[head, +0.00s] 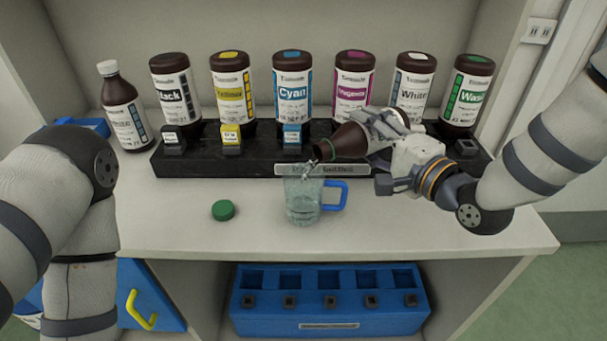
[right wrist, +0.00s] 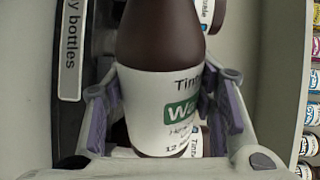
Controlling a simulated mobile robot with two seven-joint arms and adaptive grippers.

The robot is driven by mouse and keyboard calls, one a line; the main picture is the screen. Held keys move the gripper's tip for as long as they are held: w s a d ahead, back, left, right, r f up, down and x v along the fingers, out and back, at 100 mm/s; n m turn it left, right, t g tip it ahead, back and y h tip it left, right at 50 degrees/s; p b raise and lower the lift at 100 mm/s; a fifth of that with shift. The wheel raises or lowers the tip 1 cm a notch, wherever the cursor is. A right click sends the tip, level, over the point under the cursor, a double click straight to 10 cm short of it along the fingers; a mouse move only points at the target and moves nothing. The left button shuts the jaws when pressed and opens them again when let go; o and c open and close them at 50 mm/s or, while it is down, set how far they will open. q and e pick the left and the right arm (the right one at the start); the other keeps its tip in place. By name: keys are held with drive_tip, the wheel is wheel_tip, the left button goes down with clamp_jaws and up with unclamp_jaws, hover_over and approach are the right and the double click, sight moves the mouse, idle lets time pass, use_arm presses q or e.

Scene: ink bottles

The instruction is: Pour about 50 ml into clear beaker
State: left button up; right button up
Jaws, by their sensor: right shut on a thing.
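My right gripper (head: 375,132) is shut on a brown bottle (head: 345,143). The bottle lies tipped on its side, its green-ringed mouth pointing left above the beaker. In the right wrist view, the held bottle (right wrist: 165,100) has a white label with a green patch reading "Wa", between the purple finger pads. The clear beaker (head: 303,203) with a blue handle stands upright on the counter under the mouth. A thin clear stream seems to run from the mouth into it. Pale liquid shows inside; its exact level is unclear. A green cap (head: 223,210) lies left of the beaker. My left gripper is out of view.
A black rack (head: 215,184) behind the beaker holds several upside-down brown bottles, including cyan (head: 292,90) and wash (head: 467,95). A capped brown bottle (head: 124,112) stands at its left. A blue rack (head: 330,310) sits on the shelf below. The front counter is mostly clear.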

wheel_tip(320, 180, down, 2)
drive_tip(key=shift+s+d+b, duration=0.1)
drive_tip(key=shift+s+b, duration=0.05)
drive_tip(key=shift+b, duration=0.5)
wheel_tip(320, 180, up, 4)
drive_tip(key=shift+f+p, duration=0.25)
drive_tip(key=shift+p, duration=0.25)
drive_tip(key=shift+w+d+f+m+b, duration=0.1)
drive_tip(key=shift+f+m+b, duration=0.25)
drive_tip(key=shift+f+m, duration=0.15)
drive_tip(key=shift+w+d+f+m+b, duration=0.1)
drive_tip(key=shift+f+m+b, duration=0.3)
drive_tip(key=shift+f, duration=0.2)
wheel_tip(320, 180, up, 4)
drive_tip(key=m, duration=0.2)
drive_tip(key=shift+d+f+m+y+p, duration=0.15)
drive_tip(key=shift+f+m+y+p, duration=0.05)
drive_tip(key=shift+m+y+p, duration=0.15)
drive_tip(key=shift+r, duration=0.2)
drive_tip(key=shift+r+m, duration=0.15)
drive_tip(key=shift+m, duration=0.2)
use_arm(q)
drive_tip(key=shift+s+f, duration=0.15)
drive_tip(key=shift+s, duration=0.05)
use_arm(e)
drive_tip(key=shift+f, duration=0.2)
